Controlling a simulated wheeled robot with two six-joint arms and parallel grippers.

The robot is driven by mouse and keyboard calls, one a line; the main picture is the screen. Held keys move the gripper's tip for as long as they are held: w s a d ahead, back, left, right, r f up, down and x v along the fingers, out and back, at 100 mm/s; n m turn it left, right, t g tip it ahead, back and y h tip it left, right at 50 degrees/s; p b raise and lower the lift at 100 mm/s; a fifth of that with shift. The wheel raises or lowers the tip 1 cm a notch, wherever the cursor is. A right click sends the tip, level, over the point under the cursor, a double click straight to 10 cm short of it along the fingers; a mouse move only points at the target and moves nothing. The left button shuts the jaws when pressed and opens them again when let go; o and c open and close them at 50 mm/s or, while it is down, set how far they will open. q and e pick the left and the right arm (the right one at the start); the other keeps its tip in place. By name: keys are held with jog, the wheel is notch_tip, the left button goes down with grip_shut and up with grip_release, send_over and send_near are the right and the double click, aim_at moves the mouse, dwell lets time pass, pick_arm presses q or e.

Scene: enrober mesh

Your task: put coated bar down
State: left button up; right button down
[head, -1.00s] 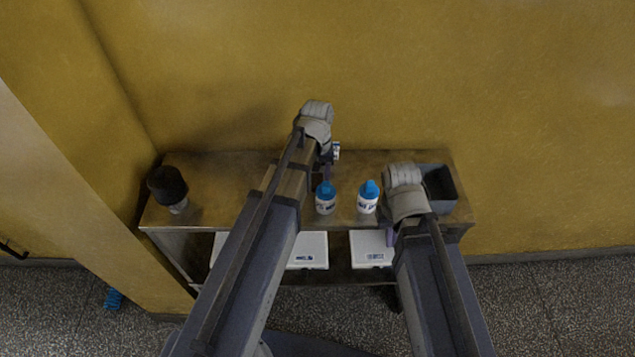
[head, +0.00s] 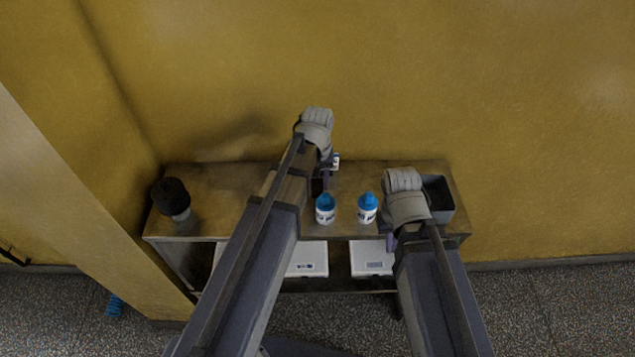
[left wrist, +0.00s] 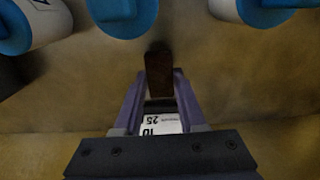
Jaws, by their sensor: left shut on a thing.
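My left gripper (head: 325,179) is over the back middle of the wooden shelf top (head: 238,192). In the left wrist view its purple fingers (left wrist: 159,88) are shut on the coated bar (left wrist: 159,70), a small dark brown block. The bar sticks out past the fingertips, close above the shelf top; I cannot tell whether it touches. In the head view my left arm mostly hides the bar. My right gripper (head: 391,243) is at the shelf's front right edge, mostly hidden under its own wrist, so its fingers cannot be read.
A dark bin (head: 440,197) is at right, a dark-topped object (head: 173,199) at left. White boxes (head: 371,258) lie below.

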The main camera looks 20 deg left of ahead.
aim_at(318, 186)
pick_arm(q)
notch_tip(318, 186, up, 8)
jog(key=p, duration=0.6)
jog(key=shift+f+p, duration=0.1)
jog(key=shift+p, duration=0.25)
jog(key=shift+f, duration=0.25)
